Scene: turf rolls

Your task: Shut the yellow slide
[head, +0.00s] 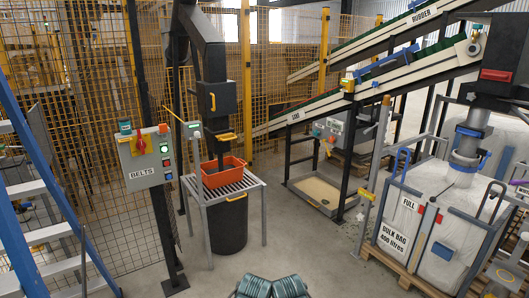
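A yellow slide (226,137) sits at the lower end of a dark chute (211,65), left of centre. Its yellow end sticks out to the right of the chute mouth. I cannot tell how far across the mouth it reaches. An orange crate (222,176) stands below the mouth on a slatted grey stand (229,190). The inside of the crate looks dark; its contents are too small to tell.
A black bin (227,228) stands under the stand. A grey BELTS control box (147,155) is on a post to the left, beside a blue ladder (55,170). Bulk bags (430,215) on pallets fill the right. Open floor lies in the front middle.

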